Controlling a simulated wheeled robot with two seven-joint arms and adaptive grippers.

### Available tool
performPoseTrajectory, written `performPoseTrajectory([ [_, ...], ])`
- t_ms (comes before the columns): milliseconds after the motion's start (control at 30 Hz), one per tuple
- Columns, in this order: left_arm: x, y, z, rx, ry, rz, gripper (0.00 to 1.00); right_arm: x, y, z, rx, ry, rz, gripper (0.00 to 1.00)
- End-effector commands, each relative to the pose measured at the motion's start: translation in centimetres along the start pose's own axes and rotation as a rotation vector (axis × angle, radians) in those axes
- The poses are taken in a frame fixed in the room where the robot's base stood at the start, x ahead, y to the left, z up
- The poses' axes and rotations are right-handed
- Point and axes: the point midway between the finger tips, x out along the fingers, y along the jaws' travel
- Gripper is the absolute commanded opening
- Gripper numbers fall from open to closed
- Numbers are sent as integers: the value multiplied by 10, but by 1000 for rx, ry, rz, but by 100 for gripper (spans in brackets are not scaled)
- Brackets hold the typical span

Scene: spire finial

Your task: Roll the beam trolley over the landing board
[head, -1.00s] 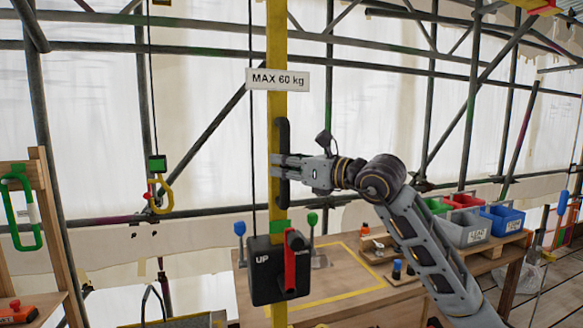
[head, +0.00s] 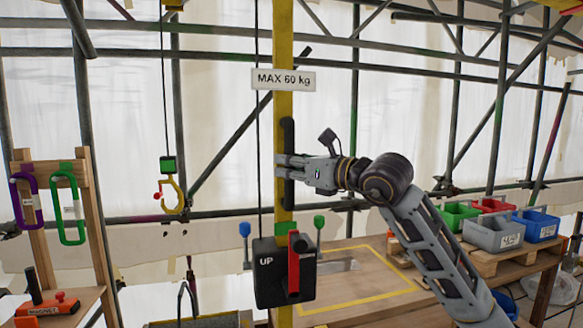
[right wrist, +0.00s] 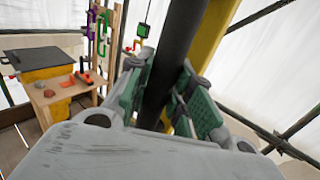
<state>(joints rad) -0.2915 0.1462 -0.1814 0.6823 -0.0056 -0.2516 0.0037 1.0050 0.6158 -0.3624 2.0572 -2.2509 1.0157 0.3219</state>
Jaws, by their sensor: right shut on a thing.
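My right gripper (head: 286,167) is shut on the black bar handle (head: 289,135) of an upright yellow post (head: 282,215). The right wrist view shows the dark bar (right wrist: 170,60) between the green-padded fingers. The post carries a MAX 60 kg sign (head: 283,79) and a black box (head: 270,275) marked UP with a red lever (head: 293,270). A yellow hook (head: 174,195) under a green block hangs on a cable to the left. The trolley itself is not visible. A wooden board (head: 345,285) with a yellow outline lies behind the post at right. My left gripper is out of view.
Coloured bins (head: 495,232) stand at the right of the bench. A wooden rack (head: 88,215) with purple and green carabiners stands at left, with an orange tool (head: 48,305) on its shelf. A container with a handle (head: 187,300) is below the hook. Scaffold poles cross behind.

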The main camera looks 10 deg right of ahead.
Motion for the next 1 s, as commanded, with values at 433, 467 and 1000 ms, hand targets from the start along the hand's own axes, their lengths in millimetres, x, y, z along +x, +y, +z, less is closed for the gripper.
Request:
performPoseTrajectory([
  [433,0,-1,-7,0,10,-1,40,1,5,-1,1,1,9,28],
  [467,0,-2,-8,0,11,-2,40,1,5,-1,1,1,9,32],
  [1000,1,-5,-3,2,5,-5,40,-2,2,0,0,-1,4,44],
])
